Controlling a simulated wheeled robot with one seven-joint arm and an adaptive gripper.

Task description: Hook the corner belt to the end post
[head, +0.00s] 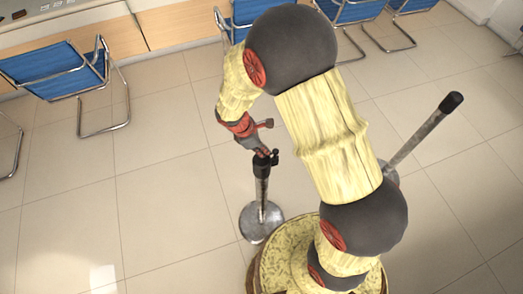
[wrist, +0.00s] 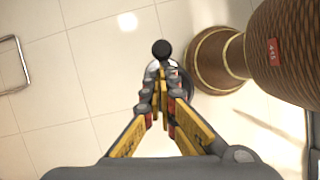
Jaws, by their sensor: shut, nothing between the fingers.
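A stanchion post with a dark top (head: 262,170) and a round chrome base (head: 261,221) stands on the floor below my gripper (head: 268,153). In the wrist view its round black top (wrist: 162,48) shows just beyond the tips of my gripper (wrist: 161,88). The fingers are closed together with nothing held between them. The gripper is at the post's head; I cannot tell whether they touch. A second post (head: 424,131) with a black top leans in the picture at the right, its base partly hidden behind my arm. I cannot make out a belt in either view.
Blue chairs with chrome frames stand along the counter (head: 175,22), including one at the left (head: 58,70) and one at the top right (head: 350,10). A chrome chair leg (wrist: 27,62) shows in the wrist view. The tiled floor (head: 160,200) at the left is clear.

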